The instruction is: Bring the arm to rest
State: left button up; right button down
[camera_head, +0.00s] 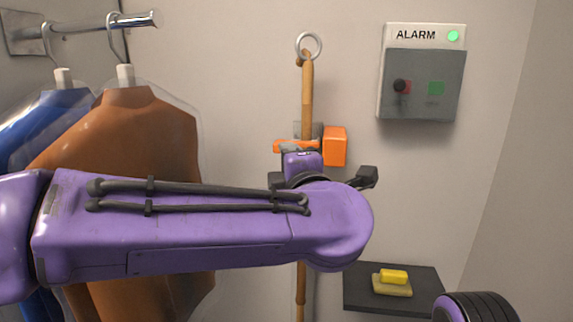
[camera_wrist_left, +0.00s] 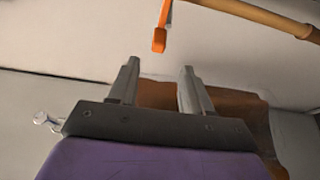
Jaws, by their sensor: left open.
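My purple left arm reaches across the head view from the left, in front of the garments and the pole. Its wrist end is in front of the wooden pole (camera_head: 307,90), and the gripper is largely hidden there. In the left wrist view my left gripper (camera_wrist_left: 158,85) is open, with two grey fingers apart and nothing between them. An orange clip (camera_wrist_left: 160,38) and the pole (camera_wrist_left: 255,14) show beyond the fingertips, apart from them. A brown garment (camera_wrist_left: 240,100) shows behind the right finger. My right gripper is not in view.
A rail (camera_head: 100,24) at upper left carries a brown garment (camera_head: 130,125) and a blue garment (camera_head: 45,120). An orange block (camera_head: 335,146) is on the wall beside the pole. An alarm box (camera_head: 422,75) with a green light hangs right. A dark shelf (camera_head: 358,292) holds a yellow sponge (camera_head: 393,276).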

aim_at(277, 142)
pick_arm(q)
jog(key=p+x, duration=0.3)
jog(key=x, duration=0.7)
jog(key=shift+w+a+r, duration=0.1)
jog(key=shift+w+p, duration=0.2)
jog(key=shift+p, duration=0.15)
jog(key=shift+s+r+m, duration=0.1)
jog(key=shift+r+m, duration=0.15)
jog(key=shift+m, duration=0.15)
jog(key=shift+f, duration=0.15)
